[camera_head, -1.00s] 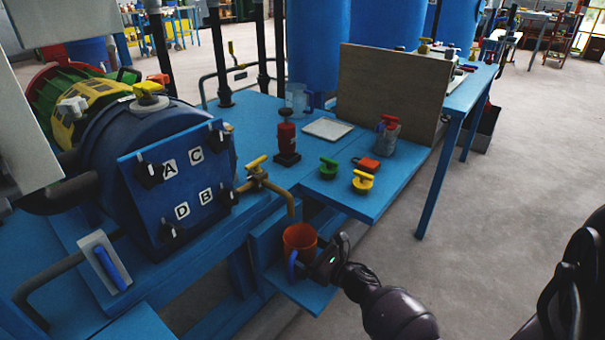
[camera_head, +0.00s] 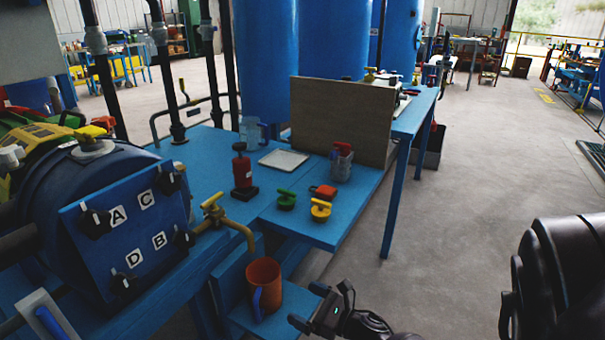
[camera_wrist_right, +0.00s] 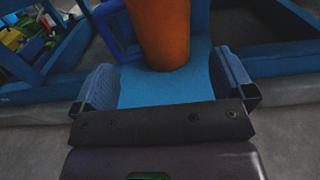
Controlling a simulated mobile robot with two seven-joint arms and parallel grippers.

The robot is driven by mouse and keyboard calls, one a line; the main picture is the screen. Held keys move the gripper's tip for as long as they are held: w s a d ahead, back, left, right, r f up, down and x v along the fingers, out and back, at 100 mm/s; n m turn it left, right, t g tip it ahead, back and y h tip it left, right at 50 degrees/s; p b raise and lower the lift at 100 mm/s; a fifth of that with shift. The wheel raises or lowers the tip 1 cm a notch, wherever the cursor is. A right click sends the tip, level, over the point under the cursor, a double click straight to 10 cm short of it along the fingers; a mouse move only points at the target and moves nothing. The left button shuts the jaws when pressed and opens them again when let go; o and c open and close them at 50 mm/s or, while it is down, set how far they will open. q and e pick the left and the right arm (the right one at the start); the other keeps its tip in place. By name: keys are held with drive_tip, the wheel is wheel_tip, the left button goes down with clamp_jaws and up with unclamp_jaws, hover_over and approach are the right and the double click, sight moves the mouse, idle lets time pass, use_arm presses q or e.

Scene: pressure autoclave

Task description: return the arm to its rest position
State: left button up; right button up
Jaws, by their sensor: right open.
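My right gripper (camera_head: 318,306) is open and empty, low in the head view, to the right of an orange mug and apart from it. In the right wrist view its two fingers (camera_wrist_right: 168,88) are spread wide, with the mug beyond them. The orange mug (camera_head: 264,274) with a blue handle stands upright on a small blue shelf (camera_head: 240,318) below the brass tap (camera_head: 222,216). The mug also shows in the right wrist view (camera_wrist_right: 162,30), cut off at the top. My left gripper is not in view.
The blue autoclave (camera_head: 70,195) with its lettered panel stands at left. A blue table (camera_head: 320,232) carries a red bottle (camera_head: 241,170), green, red and yellow valve pieces and an upright brown board (camera_head: 340,120). Grey floor (camera_head: 455,200) is free to the right.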

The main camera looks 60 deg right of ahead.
idle(0.3)
drive_tip(key=s+a+r+m+g+h+p, duration=0.1)
drive_tip(key=s+a+r+m+h+p, duration=0.15)
drive_tip(key=s+r+m+p, duration=0.55)
drive_tip(key=s+a+r+m+g+h+p, duration=0.1)
drive_tip(key=s+a+r+m+p, duration=0.2)
drive_tip(key=r+m+p, duration=0.55)
use_arm(q)
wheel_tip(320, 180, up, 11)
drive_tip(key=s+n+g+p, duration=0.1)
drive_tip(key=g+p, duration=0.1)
drive_tip(key=p, duration=0.5)
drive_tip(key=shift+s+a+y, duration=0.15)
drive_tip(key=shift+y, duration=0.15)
use_arm(e)
drive_tip(key=s+a+r+m+g+y, duration=0.1)
drive_tip(key=s+a+r+m+g, duration=0.1)
drive_tip(key=s+a+m, duration=0.4)
drive_tip(key=s+a+r+m+g+y, duration=0.1)
drive_tip(key=s+a+r+m+g, duration=0.2)
drive_tip(key=s+m, duration=0.7)
drive_tip(key=a+r+m, duration=0.2)
drive_tip(key=a+m, duration=0.1)
drive_tip(key=shift+s+a+r, duration=0.15)
drive_tip(key=shift+s+r, duration=0.05)
drive_tip(key=shift+s, duration=0.05)
